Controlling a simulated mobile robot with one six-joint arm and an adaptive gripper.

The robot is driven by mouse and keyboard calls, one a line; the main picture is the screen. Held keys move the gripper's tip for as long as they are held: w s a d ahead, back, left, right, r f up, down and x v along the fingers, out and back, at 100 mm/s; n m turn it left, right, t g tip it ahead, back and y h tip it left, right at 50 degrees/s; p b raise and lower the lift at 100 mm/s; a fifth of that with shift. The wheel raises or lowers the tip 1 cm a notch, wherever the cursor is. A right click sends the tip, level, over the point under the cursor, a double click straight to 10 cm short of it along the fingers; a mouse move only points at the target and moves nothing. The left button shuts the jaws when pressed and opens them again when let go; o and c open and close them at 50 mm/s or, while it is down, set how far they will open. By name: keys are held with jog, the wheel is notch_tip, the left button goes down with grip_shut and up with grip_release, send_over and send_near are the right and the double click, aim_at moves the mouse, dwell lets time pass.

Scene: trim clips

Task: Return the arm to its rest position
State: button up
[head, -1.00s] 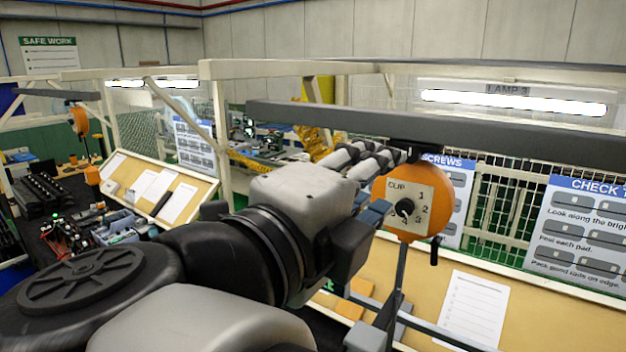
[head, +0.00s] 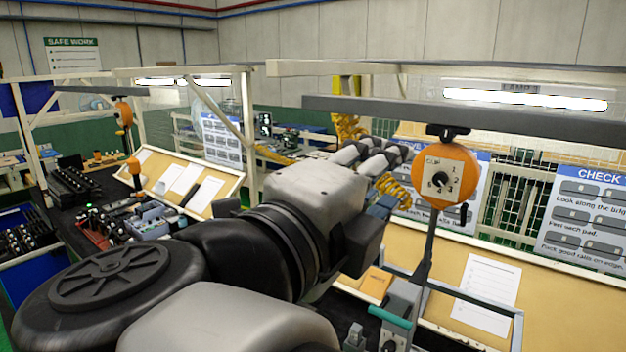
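My arm crosses the head view from the lower left to the middle. Its large grey and black links fill the lower left. The far end of the arm, near the blue-grey part beside the orange disc, is partly hidden behind my own wrist link. I cannot make out the fingertips, so whether my gripper is open or shut, or holds anything, does not show.
An orange disc with a CLIP dial (head: 440,182) hangs from a dark overhead beam (head: 480,112) just right of my arm. Below are a grey stand with a teal handle (head: 390,317) and a tan board with a paper sheet (head: 487,290). A bench with parts (head: 150,222) stands left.

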jog(key=w+a+f+n+t+y+b, duration=0.45)
jog(key=w+n+y+b, duration=0.2)
jog(key=n+b, duration=0.2)
notch_tip(320, 180, down, 21)
jog(key=a+n+g+y+b, duration=0.2)
jog(key=n+g+y+b, duration=0.2)
jog(key=n+y+b, duration=0.75)
jog(key=s+d+f+n+g+h+b, duration=0.2)
jog(key=s+d+f+n+g+b, duration=0.15)
jog(key=f, duration=0.75)
jog(key=s+d+f+n+g+h+b, duration=0.25)
jog(key=s+f, duration=0.25)
jog(key=f, duration=0.7)
jog(key=s+d+f+g+h+b, duration=0.1)
jog(key=s+d+f+g, duration=0.1)
jog(key=s+d+f, duration=0.2)
jog(key=s+d+f+g+h+b, duration=0.2)
jog(key=s+f, duration=0.4)
jog(key=f, duration=0.3)
jog(key=shift+d+g, duration=0.45)
jog(key=shift+d, duration=0.65)
